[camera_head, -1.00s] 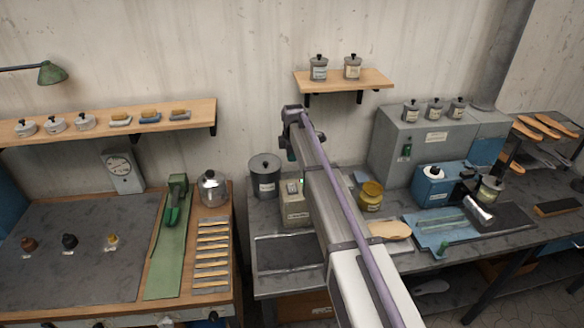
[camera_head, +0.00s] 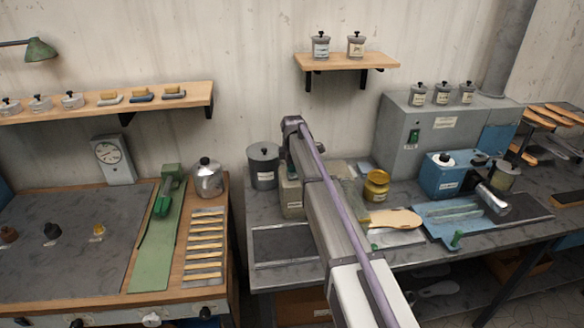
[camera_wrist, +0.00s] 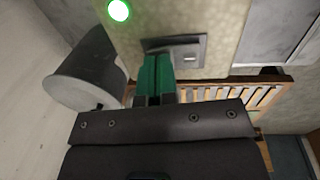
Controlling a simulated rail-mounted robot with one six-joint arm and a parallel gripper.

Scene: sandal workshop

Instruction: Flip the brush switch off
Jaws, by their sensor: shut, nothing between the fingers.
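A beige box (camera_wrist: 215,22) fills the top of the wrist view. The switch's position is partly hidden by the fingers.
A dark lidded pot (camera_head: 263,168) stands just left of the box, and shows close by in the wrist view (camera_wrist: 85,70). A yellow jar (camera_head: 377,186) and a sole (camera_head: 396,219) lie right of my arm. A grey cabinet (camera_head: 452,145) with a green switch stands behind.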

